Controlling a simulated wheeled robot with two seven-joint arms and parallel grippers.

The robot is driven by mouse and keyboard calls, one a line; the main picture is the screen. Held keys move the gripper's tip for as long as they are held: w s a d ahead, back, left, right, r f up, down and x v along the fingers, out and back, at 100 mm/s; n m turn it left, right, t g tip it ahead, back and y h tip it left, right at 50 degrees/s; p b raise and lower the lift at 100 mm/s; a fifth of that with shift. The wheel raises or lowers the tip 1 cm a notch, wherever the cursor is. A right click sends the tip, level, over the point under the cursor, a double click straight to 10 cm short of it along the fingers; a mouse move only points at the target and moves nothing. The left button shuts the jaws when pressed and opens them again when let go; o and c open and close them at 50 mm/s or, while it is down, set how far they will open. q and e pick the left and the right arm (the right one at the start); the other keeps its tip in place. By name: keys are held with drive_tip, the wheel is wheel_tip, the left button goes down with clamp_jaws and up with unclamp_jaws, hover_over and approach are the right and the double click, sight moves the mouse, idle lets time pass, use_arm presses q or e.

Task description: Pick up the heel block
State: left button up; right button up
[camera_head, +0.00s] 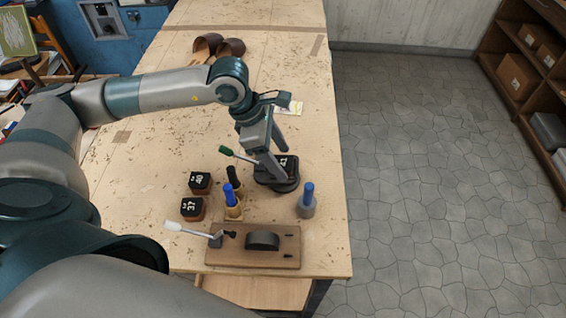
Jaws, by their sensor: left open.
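Two small brown blocks with black numbered tops, one marked 40 (200,183) and one marked 37 (193,209), stand on the workbench left of the bottles. A third dark block with white marking (289,163) sits on or in a round-edged black base (275,184). I cannot tell for sure which one is the heel block. My left gripper (283,163) is open, pointing down over the black base, its fingers partly covering the block there. Whether it touches the block is unclear. My right gripper is not in view.
A wooden board (223,258) with a dark rounded piece (262,241) and a white-handled lever lies at the bench's front. Brown sandals (231,47) lie far back.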

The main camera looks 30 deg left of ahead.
sight(281, 163)
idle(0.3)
use_arm(q)
drive_tip(key=c, duration=1.1)
drive_tip(key=shift+r, duration=0.1)
drive_tip(key=shift+c, duration=0.2)
drive_tip(key=shift+r+b, duration=0.8)
drive_tip(key=shift+d+r+b, duration=0.2)
drive_tip(key=shift+r+b, duration=0.55)
drive_tip(key=shift+r, duration=0.4)
drive_tip(key=w+d+r+b, duration=0.1)
drive_tip(key=d+r+b, duration=0.1)
drive_tip(key=d, duration=0.3)
drive_tip(key=w+d+r+b, duration=0.2)
drive_tip(key=d+r, duration=0.3)
drive_tip(key=shift+w+d+b, duration=0.25)
drive_tip(key=shift+d+b, duration=0.05)
drive_tip(key=shift+d, duration=0.1)
